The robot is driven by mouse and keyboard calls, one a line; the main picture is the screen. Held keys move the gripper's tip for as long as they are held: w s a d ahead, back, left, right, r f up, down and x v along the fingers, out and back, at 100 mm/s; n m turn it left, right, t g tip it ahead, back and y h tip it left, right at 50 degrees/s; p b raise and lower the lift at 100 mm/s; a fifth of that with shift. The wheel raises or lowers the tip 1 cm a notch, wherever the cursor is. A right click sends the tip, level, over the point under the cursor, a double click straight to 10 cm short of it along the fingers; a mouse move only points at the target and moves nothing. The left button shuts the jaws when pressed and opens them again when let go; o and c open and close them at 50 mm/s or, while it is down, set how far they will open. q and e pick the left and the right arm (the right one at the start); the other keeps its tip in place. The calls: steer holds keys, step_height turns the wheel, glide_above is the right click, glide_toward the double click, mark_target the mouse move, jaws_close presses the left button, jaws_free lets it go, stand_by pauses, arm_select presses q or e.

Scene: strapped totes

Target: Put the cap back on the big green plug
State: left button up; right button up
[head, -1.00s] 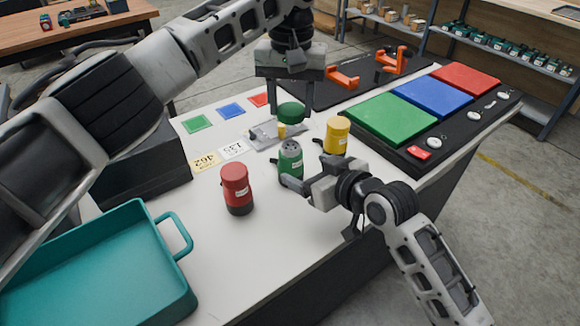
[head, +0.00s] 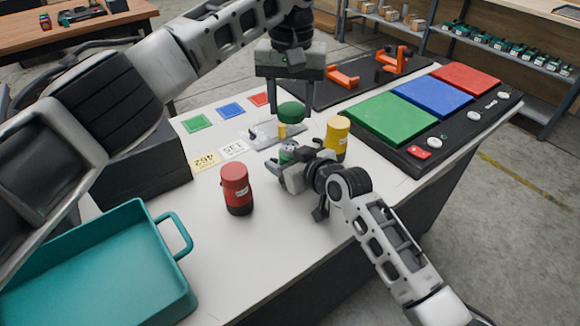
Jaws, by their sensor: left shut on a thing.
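The green cap (head: 291,112) is held between the fingers of my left gripper (head: 291,108), which is shut on it. The cap is in the air above the table, a little above the big green plug in the picture. The green plug (head: 288,148) stands upright with its grey, holed top uncovered. My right gripper (head: 282,162) is at the plug from the near side, and its body hides most of the plug. One finger shows at the plug's left. I cannot tell whether the fingers touch the plug.
A yellow plug (head: 338,136) stands close right of the green plug, and a red plug (head: 236,188) stands to the left. A grey plate (head: 262,134) lies behind. A teal tote (head: 180,290) is at front left. The table's front middle is clear.

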steer(key=c, duration=0.9)
arm_select(q)
glide_above(290, 146)
steer(key=shift+f, duration=2.5)
